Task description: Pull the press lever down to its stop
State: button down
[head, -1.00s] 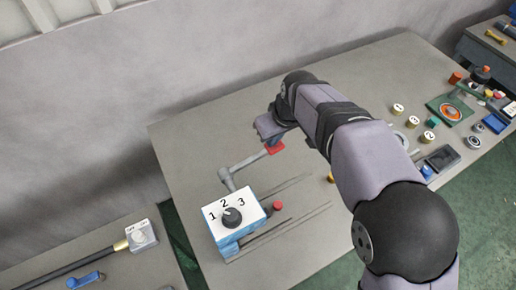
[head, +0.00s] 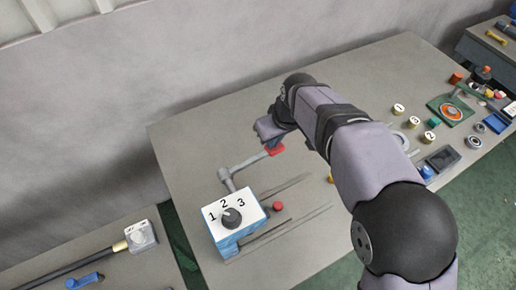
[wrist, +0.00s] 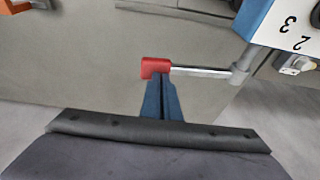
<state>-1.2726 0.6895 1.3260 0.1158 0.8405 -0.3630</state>
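The press lever is a grey rod (wrist: 200,71) with a red handle (wrist: 155,67) at its end. In the head view the rod (head: 247,163) runs from a post behind the blue and white box (head: 235,220) up to the red handle (head: 276,150). My gripper (wrist: 158,78) has its blue fingers side by side with only a thin dark line between them. Their tips overlap the near edge of the red handle in the wrist view. I cannot tell whether they touch it. My gripper partly covers the handle in the head view.
A dial (head: 232,217) marked 1, 2, 3 sits on the box top. A red button (head: 277,206) lies beside the box. Numbered yellow pieces (head: 414,122) and several small parts stand at the table's right. The table is clear left of the lever.

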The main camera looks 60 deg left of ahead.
jog(key=shift+s+f+b, duration=0.1)
jog(key=shift+f+b, duration=0.25)
jog(key=shift+f, duration=0.55)
dwell(0.4)
jog(key=shift+s+d+f, duration=0.1)
jog(key=shift+d+f, duration=0.15)
dwell(0.7)
jog(key=shift+r, duration=0.1)
jog(key=shift+a+r+p, duration=0.15)
jog(key=shift+r+p, duration=0.55)
jog(key=shift+r, duration=0.3)
jog(key=shift+a+r+p, duration=0.1)
jog(key=shift+r+p, duration=0.6)
jog(key=shift+r, duration=0.25)
notch_tip(320, 180, up, 10)
jog(key=p, duration=0.7)
jog(key=shift+f, duration=0.25)
